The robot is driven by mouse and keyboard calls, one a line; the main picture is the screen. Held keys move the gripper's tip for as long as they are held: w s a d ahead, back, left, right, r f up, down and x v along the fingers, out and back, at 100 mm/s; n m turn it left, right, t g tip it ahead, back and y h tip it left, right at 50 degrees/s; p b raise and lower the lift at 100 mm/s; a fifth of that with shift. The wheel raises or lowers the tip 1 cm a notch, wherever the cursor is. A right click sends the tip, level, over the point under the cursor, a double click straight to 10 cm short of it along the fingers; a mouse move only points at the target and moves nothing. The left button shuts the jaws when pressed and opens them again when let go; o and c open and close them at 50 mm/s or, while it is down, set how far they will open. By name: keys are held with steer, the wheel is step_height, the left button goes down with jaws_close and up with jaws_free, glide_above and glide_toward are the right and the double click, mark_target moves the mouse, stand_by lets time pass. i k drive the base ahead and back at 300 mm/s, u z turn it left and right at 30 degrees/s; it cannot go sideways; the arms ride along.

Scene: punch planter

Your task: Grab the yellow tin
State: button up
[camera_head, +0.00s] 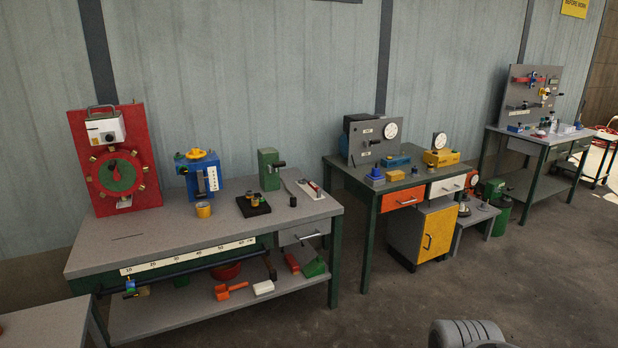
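The yellow tin (203,209) is a small, round, open-topped can. It stands upright on the grey top of the left workbench (125,239), just in front of the blue device (199,175) with a yellow knob on top. Nothing holds the tin. The fingers of my gripper do not show. A grey rounded part, probably of my own arm, shows at the bottom edge right of centre, far from the tin.
Right of the tin are a black block (253,206) with small cylinders, a green device (269,170) and a small tray. A red panel (116,160) stands left. The bench front before the tin is mostly clear. A second bench (347,171) stands right; open floor lies in front.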

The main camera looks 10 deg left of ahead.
mark_target(203, 209)
steer(key=u, duration=0.3)
steer(key=i, duration=1.8)
steer(key=u, duration=1.95)
steer(key=i, duration=1.35)
steer(key=u, duration=0.9)
